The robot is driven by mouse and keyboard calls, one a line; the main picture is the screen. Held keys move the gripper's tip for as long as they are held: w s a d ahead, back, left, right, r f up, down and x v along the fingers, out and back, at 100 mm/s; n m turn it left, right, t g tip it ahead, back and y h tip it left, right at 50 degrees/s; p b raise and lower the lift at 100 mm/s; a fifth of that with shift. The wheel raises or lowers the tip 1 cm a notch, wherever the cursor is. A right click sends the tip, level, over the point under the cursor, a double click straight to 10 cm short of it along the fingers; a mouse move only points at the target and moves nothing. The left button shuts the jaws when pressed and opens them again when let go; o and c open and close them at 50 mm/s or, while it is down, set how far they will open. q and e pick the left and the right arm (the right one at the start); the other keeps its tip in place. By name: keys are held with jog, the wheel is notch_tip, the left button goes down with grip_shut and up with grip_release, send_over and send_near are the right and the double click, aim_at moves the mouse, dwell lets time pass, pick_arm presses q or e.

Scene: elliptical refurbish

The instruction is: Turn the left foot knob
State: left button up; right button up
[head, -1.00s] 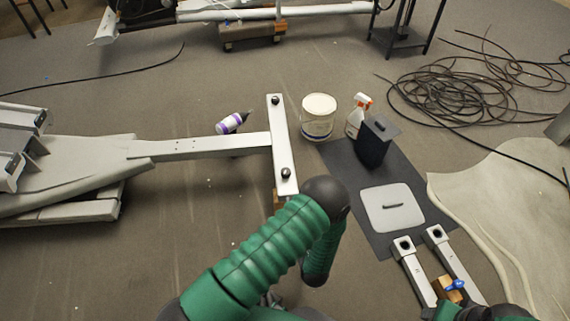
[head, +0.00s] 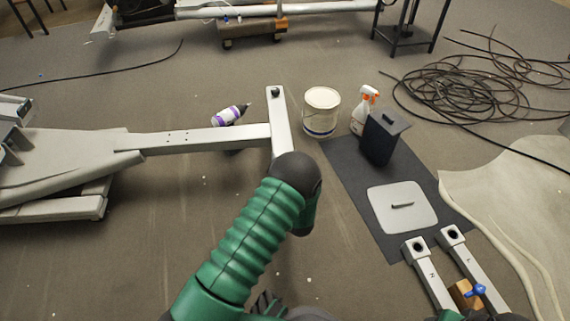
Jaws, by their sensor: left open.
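The elliptical's pale foot bar (head: 279,125) lies across the end of a long grey beam (head: 195,140). A black foot knob (head: 275,92) shows at the bar's far end. The bar's near end and its knob are hidden behind my green left arm. My left gripper (head: 266,303) shows only in part at the bottom edge, dark, behind the forearm. It is open and apart from the bar, well below it in the picture. I cannot tell which knob counts as the left one. My right gripper is not in view.
A purple-white bottle (head: 229,114) lies behind the beam. A white bucket (head: 321,110), a spray bottle (head: 363,108) and a dark box (head: 381,138) stand right of the bar. A dark mat (head: 357,178) holds a pale lid (head: 402,207). Floor left of my arm is clear.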

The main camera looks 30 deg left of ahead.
pick_arm(q)
jog(key=shift+w+a, duration=0.15)
jog(key=shift+a, duration=0.05)
jog(key=shift+c, duration=0.5)
grip_shut()
